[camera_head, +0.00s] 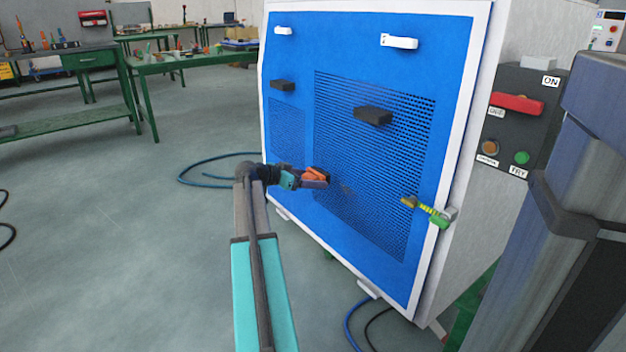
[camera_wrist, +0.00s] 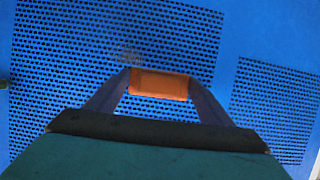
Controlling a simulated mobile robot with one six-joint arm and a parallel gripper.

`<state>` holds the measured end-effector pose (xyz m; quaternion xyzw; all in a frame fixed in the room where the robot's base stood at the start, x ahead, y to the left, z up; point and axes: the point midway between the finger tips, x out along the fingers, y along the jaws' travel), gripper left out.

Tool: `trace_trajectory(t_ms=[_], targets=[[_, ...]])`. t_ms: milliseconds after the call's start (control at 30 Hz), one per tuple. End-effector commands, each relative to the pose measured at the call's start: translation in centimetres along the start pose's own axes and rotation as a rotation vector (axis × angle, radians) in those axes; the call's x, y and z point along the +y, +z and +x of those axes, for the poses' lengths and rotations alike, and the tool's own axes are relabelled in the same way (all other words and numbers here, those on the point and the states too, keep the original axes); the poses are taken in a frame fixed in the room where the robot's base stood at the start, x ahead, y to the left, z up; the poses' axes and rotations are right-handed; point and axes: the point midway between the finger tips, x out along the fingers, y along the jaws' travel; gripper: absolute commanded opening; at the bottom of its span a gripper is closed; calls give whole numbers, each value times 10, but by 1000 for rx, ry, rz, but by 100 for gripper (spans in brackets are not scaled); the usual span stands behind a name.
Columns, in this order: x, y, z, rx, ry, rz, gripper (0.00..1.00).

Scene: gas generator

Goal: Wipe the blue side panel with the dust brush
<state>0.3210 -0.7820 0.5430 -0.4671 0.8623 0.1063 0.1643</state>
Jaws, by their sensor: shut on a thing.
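The blue side panel (camera_head: 300,60) of the generator fills the middle of the head view, with two perforated grille areas. In the wrist view the blue panel (camera_wrist: 232,55) fills the background. My gripper (camera_head: 317,176) is in front of the lower part of the larger grille. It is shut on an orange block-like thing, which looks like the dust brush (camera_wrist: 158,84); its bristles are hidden. A brownish dusty smudge (camera_wrist: 128,54) shows on the grille just beyond the brush. I cannot tell whether the brush touches the panel.
Two white handles and two black blocks (camera_head: 373,115) stick out from the panel. A yellow-green tool-like thing (camera_head: 430,210) sits at its right edge. A control box (camera_head: 518,118) is on the right side. Blue hose (camera_head: 205,183) lies on the floor. Green workbenches (camera_head: 165,66) stand behind.

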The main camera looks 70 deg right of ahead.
Motion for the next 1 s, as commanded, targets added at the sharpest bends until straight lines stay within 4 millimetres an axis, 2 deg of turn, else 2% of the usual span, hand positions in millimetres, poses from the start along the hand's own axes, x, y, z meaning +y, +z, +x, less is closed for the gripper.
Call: trace_trajectory(t_ms=[567, 1000], targets=[[0, 3, -8, 1, -1, 0, 57], [0, 13, -32, 1, -1, 1, 57]])
